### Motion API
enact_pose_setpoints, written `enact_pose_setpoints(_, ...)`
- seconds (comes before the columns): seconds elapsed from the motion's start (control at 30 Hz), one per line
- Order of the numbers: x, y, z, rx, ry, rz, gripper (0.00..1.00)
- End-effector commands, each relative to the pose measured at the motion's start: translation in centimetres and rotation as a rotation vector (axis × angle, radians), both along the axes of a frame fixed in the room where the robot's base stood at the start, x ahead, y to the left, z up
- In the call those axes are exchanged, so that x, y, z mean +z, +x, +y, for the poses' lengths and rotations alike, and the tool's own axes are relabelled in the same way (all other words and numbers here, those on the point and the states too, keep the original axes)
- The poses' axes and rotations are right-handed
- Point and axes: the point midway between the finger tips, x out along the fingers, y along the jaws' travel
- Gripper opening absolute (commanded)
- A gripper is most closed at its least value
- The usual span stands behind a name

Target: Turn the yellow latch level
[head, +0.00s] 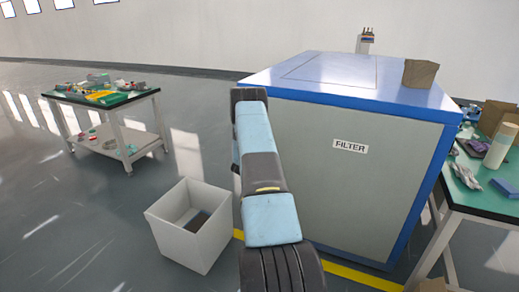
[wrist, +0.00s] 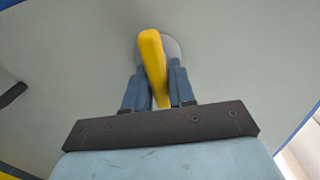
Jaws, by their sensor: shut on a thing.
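The yellow latch (wrist: 153,62) shows in the wrist view as a bar on a round grey plate (wrist: 172,48) on a grey panel. It stands nearly upright in the picture, its top leaning a little to the left. My gripper (wrist: 159,80) is shut on the latch, with one blue-grey finger on each side of it. The lower end of the latch is between the fingers. In the head view the latch and my gripper are hidden behind my arm, which reaches to the filter cabinet (head: 335,185).
A dark bar (wrist: 13,94) sits on the panel at the left in the wrist view. In the head view, a white bin (head: 180,240) stands left of the cabinet. A cluttered table (head: 138,143) is at the far left, and a green-topped bench (head: 465,195) is at the right.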

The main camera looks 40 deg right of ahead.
Motion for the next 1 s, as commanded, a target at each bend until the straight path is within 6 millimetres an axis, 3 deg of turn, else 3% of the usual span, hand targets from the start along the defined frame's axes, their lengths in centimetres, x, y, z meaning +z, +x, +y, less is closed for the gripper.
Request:
enact_pose_setpoints(0.23, -0.5, -0.4, -0.1, -0.005, 0.007, 0.007, 0.00)
enact_pose_setpoints(0.27, -0.5, -0.4, -0.1, -0.005, 0.007, 0.007, 0.26)
enact_pose_setpoints(0.47, -0.4, -0.3, -0.1, -0.004, 0.005, 0.006, 0.45)
enact_pose_setpoints(0.77, -0.2, -0.2, 0.2, -0.002, 0.003, 0.003, 0.45)
enact_pose_setpoints(1.0, -0.3, -1.4, 3.1, 0.000, 0.004, 0.005, 0.45)
